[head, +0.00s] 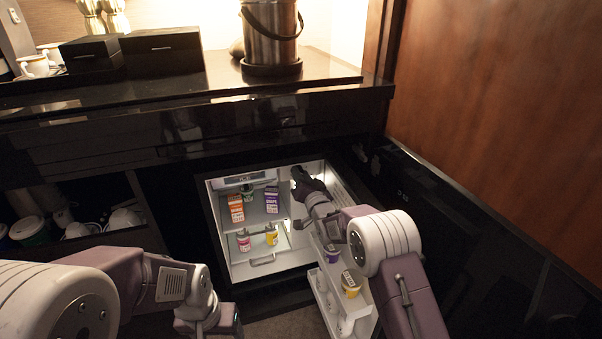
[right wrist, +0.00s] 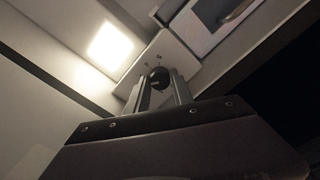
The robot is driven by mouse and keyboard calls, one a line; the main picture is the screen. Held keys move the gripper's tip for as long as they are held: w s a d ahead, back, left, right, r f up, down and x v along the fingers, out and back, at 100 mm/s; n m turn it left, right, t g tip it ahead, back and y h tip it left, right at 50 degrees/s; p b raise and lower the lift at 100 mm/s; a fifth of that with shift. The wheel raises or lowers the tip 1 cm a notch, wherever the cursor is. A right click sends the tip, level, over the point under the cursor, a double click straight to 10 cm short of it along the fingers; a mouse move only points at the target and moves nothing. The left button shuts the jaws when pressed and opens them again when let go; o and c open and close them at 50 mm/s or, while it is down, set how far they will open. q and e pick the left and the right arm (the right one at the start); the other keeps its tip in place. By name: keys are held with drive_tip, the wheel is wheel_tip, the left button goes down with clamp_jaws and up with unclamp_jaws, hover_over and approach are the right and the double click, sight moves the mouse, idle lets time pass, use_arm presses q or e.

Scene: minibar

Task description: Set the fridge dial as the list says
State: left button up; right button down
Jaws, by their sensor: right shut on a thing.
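The fridge (head: 216,215) stands open under the counter and is lit inside. In the right wrist view a round dark dial (right wrist: 159,77) sits on a pale panel (right wrist: 171,50) beside a bright lamp. My right gripper (right wrist: 158,88) is shut on the dial, one finger on each side. In the head view my right gripper (head: 302,178) reaches into the upper right of the fridge, and the dial is hidden behind it. My left gripper (head: 210,318) is low at the front left, outside the fridge; its fingers do not show clearly. No list is legible here.
Cartons (head: 236,208) and small jars (head: 271,234) stand on the fridge shelves. A dark cabinet door (head: 440,215) is on the right. An ice bucket (head: 270,35) stands on the counter.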

drive_tip(key=shift+f+m+p, duration=0.1)
drive_tip(key=shift+m+p, duration=0.2)
drive_tip(key=shift+m, duration=0.5)
drive_tip(key=c, duration=1.1)
unclamp_jaws()
